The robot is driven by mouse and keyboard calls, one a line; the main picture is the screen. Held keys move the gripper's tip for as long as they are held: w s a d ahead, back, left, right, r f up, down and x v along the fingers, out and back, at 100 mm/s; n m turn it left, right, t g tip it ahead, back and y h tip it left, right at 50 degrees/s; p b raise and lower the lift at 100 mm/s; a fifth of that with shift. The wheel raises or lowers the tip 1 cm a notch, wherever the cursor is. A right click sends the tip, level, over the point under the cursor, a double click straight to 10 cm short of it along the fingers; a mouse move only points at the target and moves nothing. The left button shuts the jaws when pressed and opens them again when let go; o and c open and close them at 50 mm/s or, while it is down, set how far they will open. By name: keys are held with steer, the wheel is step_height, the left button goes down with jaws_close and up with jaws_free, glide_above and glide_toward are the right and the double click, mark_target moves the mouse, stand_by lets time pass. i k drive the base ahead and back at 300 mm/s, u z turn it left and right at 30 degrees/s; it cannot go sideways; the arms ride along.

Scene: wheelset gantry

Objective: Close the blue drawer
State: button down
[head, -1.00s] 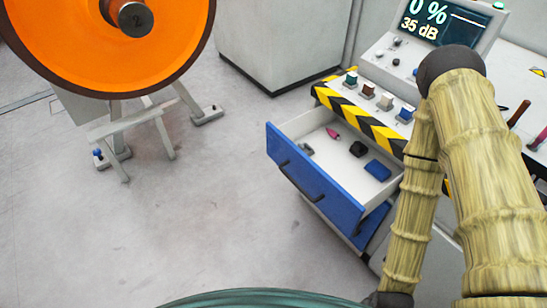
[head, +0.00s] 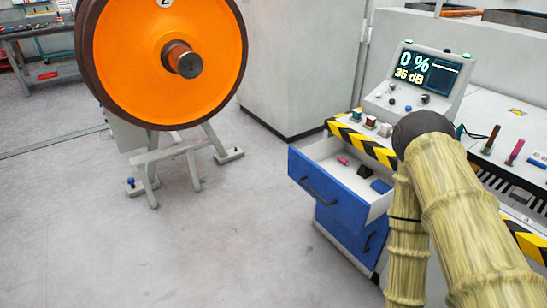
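The blue drawer (head: 328,196) is pulled out from the cabinet below the console, at the right of centre in the head view. It has a dark bar handle (head: 318,193) on its front. Inside lie a pink item (head: 342,160), a black item (head: 364,172) and a dark blue block (head: 381,187). Another blue drawer front (head: 352,235) sits below it and looks shut. My arm, covered in a straw-coloured bamboo-like skin, stands at the right, in front of the cabinet's right side. My gripper is not visible in the frame.
A console with a screen (head: 428,72) stands above, edged by a yellow-black striped ledge (head: 362,143) with small coloured blocks. An orange wheel (head: 165,60) on a grey stand (head: 180,150) is at the left. Floor before the drawer is clear.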

mark_target(350, 197)
steer(key=u, duration=0.75)
steer(key=i, duration=1.2)
steer(key=z, duration=0.2)
